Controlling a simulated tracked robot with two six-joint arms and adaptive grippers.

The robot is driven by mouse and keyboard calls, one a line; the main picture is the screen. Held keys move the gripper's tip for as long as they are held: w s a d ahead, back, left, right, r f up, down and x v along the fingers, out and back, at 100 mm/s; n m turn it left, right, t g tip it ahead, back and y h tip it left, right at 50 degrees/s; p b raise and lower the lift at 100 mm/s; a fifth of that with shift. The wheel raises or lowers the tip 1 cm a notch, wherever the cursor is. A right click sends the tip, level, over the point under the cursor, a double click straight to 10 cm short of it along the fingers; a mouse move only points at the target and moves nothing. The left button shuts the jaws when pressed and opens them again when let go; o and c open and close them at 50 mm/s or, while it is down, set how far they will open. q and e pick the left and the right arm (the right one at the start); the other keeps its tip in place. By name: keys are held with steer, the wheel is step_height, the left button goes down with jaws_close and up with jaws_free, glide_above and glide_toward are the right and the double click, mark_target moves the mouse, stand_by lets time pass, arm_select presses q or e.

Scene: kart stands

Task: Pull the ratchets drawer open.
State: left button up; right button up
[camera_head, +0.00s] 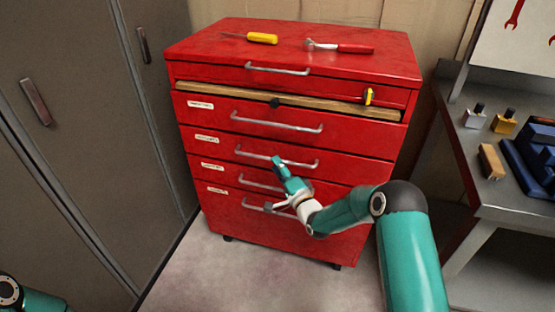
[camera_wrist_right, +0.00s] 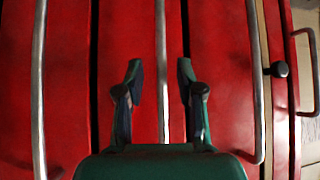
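A red tool chest (camera_head: 290,220) has several drawers with white labels whose words are too small to read, so I cannot tell which is the ratchets drawer. The labelled drawers look shut. My right gripper (camera_head: 278,162) is at the handle (camera_head: 305,165) of the second labelled drawer (camera_head: 207,138). In the right wrist view the gripper (camera_wrist_right: 160,75) is open, with that silver handle (camera_wrist_right: 162,30) running between its fingertips. I cannot tell whether they touch it. My left gripper is out of view; only a bit of my left arm shows at the lower left.
A yellow-handled screwdriver (camera_head: 262,38) and a red-handled ratchet (camera_head: 345,47) lie on the chest top. A black knob (camera_head: 275,102) sits above the top labelled drawer's handle (camera_head: 280,124). Grey lockers (camera_head: 80,120) stand left, a metal bench (camera_head: 500,205) right. Floor in front is clear.

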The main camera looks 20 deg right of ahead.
steer(key=shift+x, duration=1.65)
jaws_close()
